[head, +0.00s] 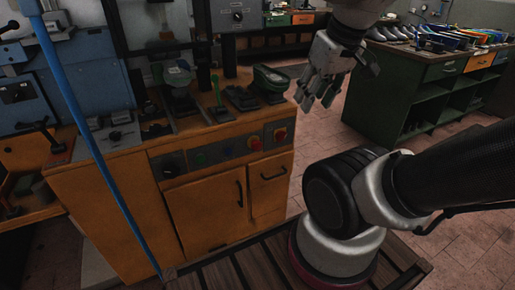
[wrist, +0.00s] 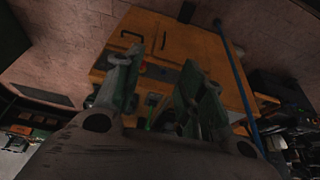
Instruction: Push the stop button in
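The orange heel press cabinet (head: 140,190) stands at left centre in the head view, with a dark control panel along its front top edge. Two red buttons sit on the panel's right half: one nearer the middle (head: 255,143) and one at the right end with a yellowish surround (head: 280,134). I cannot read which is marked stop. A green button (head: 201,159) and a black knob (head: 170,170) are further left. My gripper (head: 316,104) hangs right of the panel, apart from it, fingers spread and empty. In the wrist view the gripper (wrist: 162,62) shows a clear gap, with the cabinet (wrist: 195,45) beyond.
A blue pole (head: 85,130) slants in front of the cabinet's left side. Tools and a green-handled item (head: 217,92) lie on the cabinet top. A green workbench (head: 430,85) stands at right. A slatted wooden platform (head: 245,270) lies in front. Tiled floor shows between.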

